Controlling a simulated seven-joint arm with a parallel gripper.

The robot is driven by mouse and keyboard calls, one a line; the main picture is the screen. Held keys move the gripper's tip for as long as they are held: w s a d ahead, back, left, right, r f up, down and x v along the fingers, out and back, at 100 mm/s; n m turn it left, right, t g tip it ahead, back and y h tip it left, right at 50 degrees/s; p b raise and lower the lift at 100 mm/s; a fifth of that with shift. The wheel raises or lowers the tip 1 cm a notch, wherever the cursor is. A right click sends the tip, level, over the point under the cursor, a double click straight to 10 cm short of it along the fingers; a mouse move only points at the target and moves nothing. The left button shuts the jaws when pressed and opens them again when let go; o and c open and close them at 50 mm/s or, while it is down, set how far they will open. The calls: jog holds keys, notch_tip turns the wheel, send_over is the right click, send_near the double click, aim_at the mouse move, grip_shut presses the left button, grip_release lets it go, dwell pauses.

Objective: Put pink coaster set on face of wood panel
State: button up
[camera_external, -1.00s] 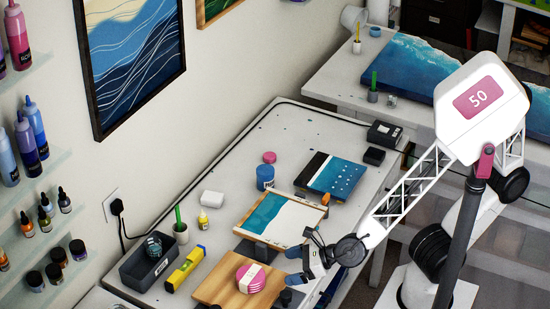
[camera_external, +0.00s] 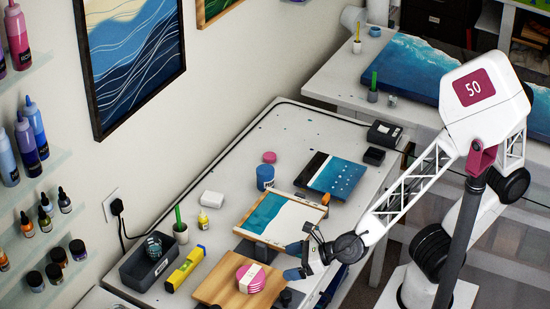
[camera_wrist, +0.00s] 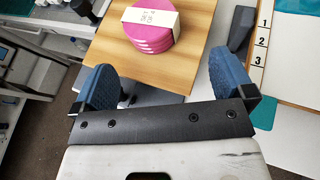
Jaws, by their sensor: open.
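The pink coaster set (camera_external: 250,279) is a round stack with a pale paper band. It rests on the face of the wood panel (camera_external: 212,290), a light brown board on the table. In the wrist view the coaster set (camera_wrist: 160,38) lies on the panel (camera_wrist: 195,55), beyond my fingertips and apart from them. My gripper (camera_external: 296,262) is open and empty, to the right of the coaster set. Its two blue finger pads (camera_wrist: 165,88) stand wide apart in the wrist view, with nothing between them.
A yellow level (camera_external: 184,270) and a dark grey bin (camera_external: 134,272) lie to the left. A blue cup (camera_external: 265,177) and a dark blue panel (camera_external: 340,174) stand farther back. The table's back left is mostly clear.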

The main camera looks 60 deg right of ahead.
jog(key=w+d+r+m+h, duration=0.1)
jog(key=d+m, duration=0.2)
jog(key=w+d+r+m+h, duration=0.1)
jog(key=w+d+m+h, duration=0.1)
jog(key=d+m, duration=0.1)
jog(key=w+d+r+m+h, duration=0.1)
jog(key=d+m, duration=0.1)
jog(key=d, duration=0.2)
jog(key=shift+w+d+r+m+t+h, duration=0.25)
jog(key=shift+r+m+t+h, duration=0.05)
jog(key=shift+r+m+h, duration=0.1)
jog(key=s+d+r+m+g+h, duration=0.2)
jog(key=d+m+g+h, duration=0.1)
jog(key=d+m, duration=0.7)
jog(key=s+d+r+m+g+h, duration=0.1)
jog(key=s+d+m+g+h, duration=0.15)
jog(key=d+m, duration=0.75)
jog(key=s+d+r+m+g+y, duration=0.2)
jog(key=s+d+m+g+y, duration=0.2)
jog(key=m, duration=0.7)
jog(key=s, duration=0.2)
jog(key=shift+s+r+m+g+y, duration=0.3)
jog(key=shift+s+m+g+y, duration=0.05)
jog(key=shift+m, duration=0.05)
